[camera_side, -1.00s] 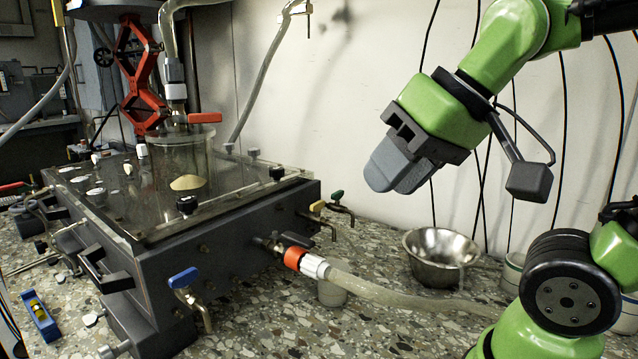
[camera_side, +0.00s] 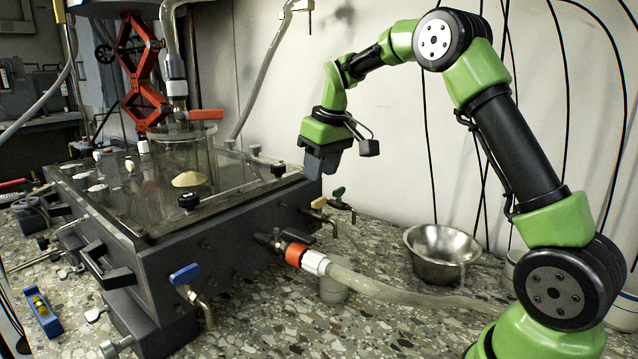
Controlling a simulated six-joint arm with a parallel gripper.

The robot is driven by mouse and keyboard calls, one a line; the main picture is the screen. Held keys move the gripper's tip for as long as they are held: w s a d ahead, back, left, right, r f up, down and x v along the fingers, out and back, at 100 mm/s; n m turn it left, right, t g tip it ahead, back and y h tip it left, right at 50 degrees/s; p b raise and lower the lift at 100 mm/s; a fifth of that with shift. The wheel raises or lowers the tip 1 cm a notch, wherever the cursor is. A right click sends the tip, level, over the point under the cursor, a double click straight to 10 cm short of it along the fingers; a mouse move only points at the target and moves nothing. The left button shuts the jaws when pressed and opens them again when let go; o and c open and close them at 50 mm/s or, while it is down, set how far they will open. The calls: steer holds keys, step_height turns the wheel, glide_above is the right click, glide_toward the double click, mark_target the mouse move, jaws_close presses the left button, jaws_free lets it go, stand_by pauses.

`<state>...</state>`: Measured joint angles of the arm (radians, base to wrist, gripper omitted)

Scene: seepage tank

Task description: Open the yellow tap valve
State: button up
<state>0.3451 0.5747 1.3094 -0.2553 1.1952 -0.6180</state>
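The yellow tap valve (camera_side: 319,203) sits on the right end of the tank's dark front wall, its small yellow handle on top and its spout pointing down. My gripper (camera_side: 314,174) hangs just above the yellow handle, pointing down, close to the tank's right corner. I cannot tell whether it touches the handle. Its fingers are dark and small here, so I cannot tell whether they are open or shut.
A green-handled tap (camera_side: 339,193) stands close to the right of the yellow one. A red-collared hose (camera_side: 296,254) and a blue-handled tap (camera_side: 186,274) are on the tank (camera_side: 230,262) further left. A metal bowl (camera_side: 441,254) stands on the speckled bench to the right.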

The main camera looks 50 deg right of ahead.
mark_target(318, 200)
steer(key=m+h, duration=0.1)
steer(key=m, duration=0.2)
steer(key=shift+w+a+m, duration=0.1)
steer(key=shift+a+m, duration=0.05)
steer(key=shift+m, duration=0.25)
steer(key=m, duration=0.4)
steer(key=shift+g+h, duration=0.4)
steer(key=m+g, duration=0.1)
steer(key=m, duration=0.4)
steer(key=shift+w+a+h, duration=0.1)
steer(key=shift+w+h, duration=0.05)
steer(key=shift+h, duration=0.15)
steer(key=m, duration=0.3)
steer(key=shift+g, duration=0.4)
steer(key=shift+f+m, duration=0.25)
steer(key=shift+m, duration=0.35)
steer(key=shift+a+x, duration=0.2)
steer(key=shift+x, duration=0.7)
steer(key=shift+a+x, duration=0.2)
steer(key=shift+x, duration=0.7)
steer(key=shift+a+x, duration=0.2)
steer(key=shift+x, duration=0.7)
steer(key=shift+f, duration=0.1)
jaws_close()
